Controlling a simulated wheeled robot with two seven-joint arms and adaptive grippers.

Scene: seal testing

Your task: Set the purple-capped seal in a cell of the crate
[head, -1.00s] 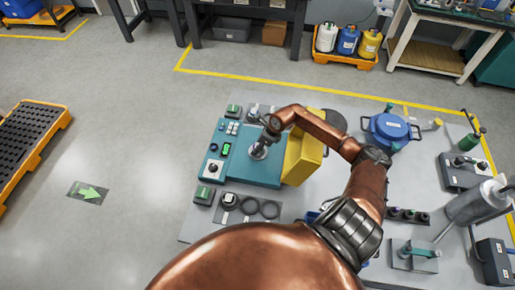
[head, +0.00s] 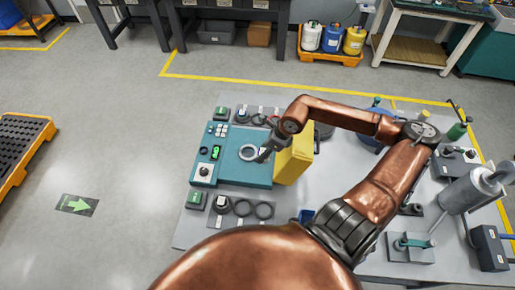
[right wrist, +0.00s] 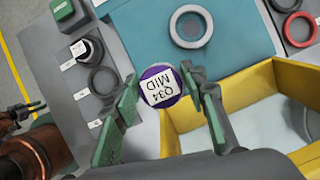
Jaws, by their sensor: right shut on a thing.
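A small blue object (head: 306,215), possibly the crate, is mostly hidden behind my right arm.
The yellow bin shows its open inside in the right wrist view (right wrist: 230,128). A white-topped piece (head: 220,201) and black rings (head: 264,210) lie in front of the machine. Instruments, including a grey cylinder (head: 470,195), stand at the table's right. Grey tabletop is bare around (head: 335,165).

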